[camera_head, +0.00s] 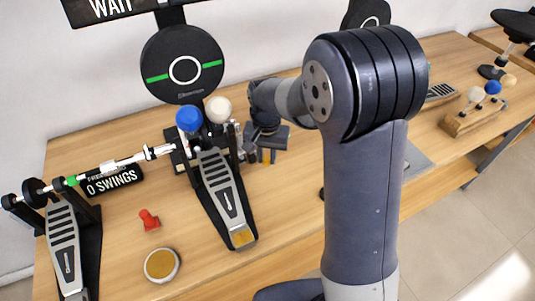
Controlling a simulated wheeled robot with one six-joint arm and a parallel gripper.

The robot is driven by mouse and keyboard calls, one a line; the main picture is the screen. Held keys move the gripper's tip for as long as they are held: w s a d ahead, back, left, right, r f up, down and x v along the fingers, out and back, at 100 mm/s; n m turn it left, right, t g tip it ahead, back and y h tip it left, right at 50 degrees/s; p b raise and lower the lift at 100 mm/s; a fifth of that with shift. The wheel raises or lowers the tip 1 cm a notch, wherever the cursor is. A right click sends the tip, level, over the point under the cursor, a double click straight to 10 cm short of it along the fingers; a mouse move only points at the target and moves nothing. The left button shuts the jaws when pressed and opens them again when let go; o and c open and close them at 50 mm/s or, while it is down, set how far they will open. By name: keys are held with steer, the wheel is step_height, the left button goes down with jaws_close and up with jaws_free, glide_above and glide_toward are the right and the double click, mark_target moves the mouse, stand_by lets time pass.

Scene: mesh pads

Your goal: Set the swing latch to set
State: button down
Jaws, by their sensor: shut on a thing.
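A double bass drum pedal stands on the wooden table. Its main pedal (224,196) is in the middle, with a blue beater (189,118) and a white beater (218,109) raised above it. My gripper (264,157) points down just right of this pedal's frame, low near the table. It is shut on a small part there, which seems to be the swing latch. My gripper hides most of that part, so its shape and setting cannot be made out.
A second pedal (64,245) stands at the left, joined by a drive shaft (126,162). A "0 SWINGS" sign (114,180), a red knob-like piece (149,220) and a round tin (161,264) lie nearby. A practice pad (183,65) stands behind. A wooden beater block (474,116) is far right.

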mark_target(267, 158)
steer(key=c, duration=1.3)
jaws_free()
steer(key=shift+o, duration=0.2)
step_height(267, 158, up, 11)
steer(key=shift+b, duration=0.35)
steer(key=shift+f, duration=0.15)
step_height(267, 158, down, 11)
steer(key=shift+r+p, duration=0.1)
steer(key=shift+p, duration=0.3)
steer(key=shift+w+d, duration=0.1)
steer(key=shift+r, duration=0.1)
